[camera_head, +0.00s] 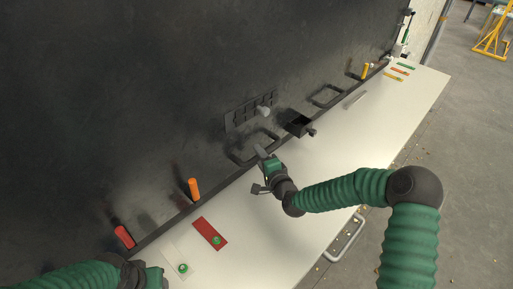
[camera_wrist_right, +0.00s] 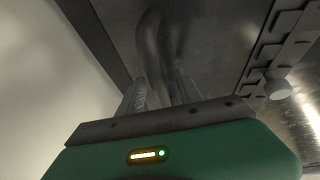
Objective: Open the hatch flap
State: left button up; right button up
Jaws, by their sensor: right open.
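A dark slotted plate with a pale round knob (camera_head: 263,111) is on the dark wall; I take this to be the hatch area, but the flap's outline is not clear. The knob also shows at the right of the right wrist view (camera_wrist_right: 278,90). My right gripper (camera_head: 258,170) is open and empty, below and in front of the knob, near a dark square loop (camera_head: 235,158) at the wall's foot. Its fingers (camera_wrist_right: 160,92) point toward the wall in the wrist view. My left gripper (camera_head: 148,277) is at the bottom left; its fingers are not clear.
A white table (camera_head: 330,165) runs along the wall. A black box (camera_head: 299,124) and another dark loop (camera_head: 328,95) are right of the knob. Orange (camera_head: 194,189) and red (camera_head: 124,237) cylinders stand at left; a red plate (camera_head: 208,232) lies on the table.

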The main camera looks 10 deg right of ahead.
aim_at(270, 150)
jog(key=d, duration=0.1)
jog(key=w+d, duration=0.2)
jog(key=d, duration=0.1)
jog(key=shift+f, duration=0.3)
jog(key=shift+d, duration=0.25)
jog(key=shift+w+a, duration=0.1)
jog(key=shift+a, duration=0.05)
jog(key=shift+c, duration=0.5)
jog(key=a, duration=0.3)
jog(key=shift+r, duration=0.1)
grip_shut()
jog(key=shift+d, duration=0.65)
jog(key=shift+s+r, duration=0.1)
jog(key=shift+s, duration=0.1)
pick_arm(q)
jog(key=shift+s+d+r, duration=0.15)
jog(key=shift+d+r, duration=0.25)
jog(key=shift+d, duration=0.2)
jog(key=shift+s+d+r, duration=0.15)
jog(key=shift+d+r, duration=0.25)
jog(key=shift+d, duration=0.15)
pick_arm(e)
jog(key=shift+w, duration=0.1)
pick_arm(q)
jog(key=shift+w, duration=0.1)
pick_arm(e)
jog(key=shift+w, duration=0.1)
